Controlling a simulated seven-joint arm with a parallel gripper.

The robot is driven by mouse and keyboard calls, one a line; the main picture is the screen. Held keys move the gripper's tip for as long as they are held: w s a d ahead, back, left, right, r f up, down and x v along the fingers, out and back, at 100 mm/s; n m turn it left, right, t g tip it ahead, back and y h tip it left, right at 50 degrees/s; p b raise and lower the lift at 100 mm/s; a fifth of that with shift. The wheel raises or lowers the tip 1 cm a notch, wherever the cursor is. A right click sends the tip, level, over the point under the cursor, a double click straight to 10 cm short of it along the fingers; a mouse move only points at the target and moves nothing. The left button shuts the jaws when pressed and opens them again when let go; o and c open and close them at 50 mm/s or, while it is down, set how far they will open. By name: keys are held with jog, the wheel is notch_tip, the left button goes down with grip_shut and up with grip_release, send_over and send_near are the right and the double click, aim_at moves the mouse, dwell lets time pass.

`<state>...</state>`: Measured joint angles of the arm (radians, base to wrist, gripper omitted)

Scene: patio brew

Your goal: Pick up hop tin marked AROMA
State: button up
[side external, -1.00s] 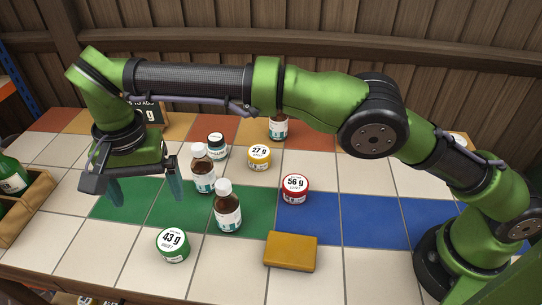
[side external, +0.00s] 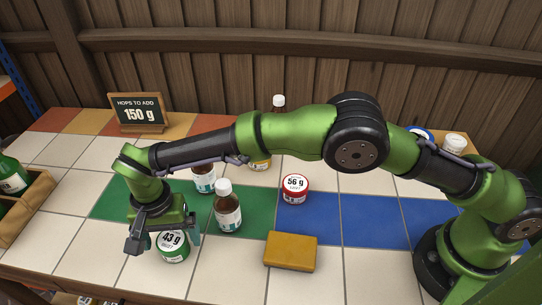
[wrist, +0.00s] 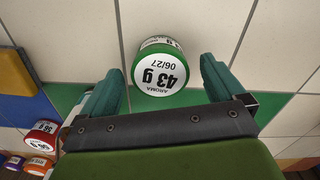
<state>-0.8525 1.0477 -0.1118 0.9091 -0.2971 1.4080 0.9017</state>
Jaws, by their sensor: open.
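The hop tin marked AROMA is a green tin with a white lid reading 43 g (wrist: 160,68). In the side view the tin (side external: 173,247) stands on pale tiles at the front left, partly behind my gripper. My gripper (side external: 165,242) is open and empty, pointing down at the tin. In the wrist view the tin sits ahead of and between the two teal fingers (wrist: 160,88). It appears apart from both fingers, with a gap on each side.
A brown bottle (side external: 227,210) stands just right of the tin. A yellow block (side external: 290,252) and a red 56 g tin (side external: 295,189) lie farther right. Another bottle (side external: 204,180) stands behind. A sign (side external: 138,112) reads 150 g. A wooden crate of green bottles (side external: 40,190) is at the left edge.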

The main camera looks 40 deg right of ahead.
notch_tip(320, 180, down, 2)
jog(key=shift+f, duration=0.15)
jog(key=c, duration=1.1)
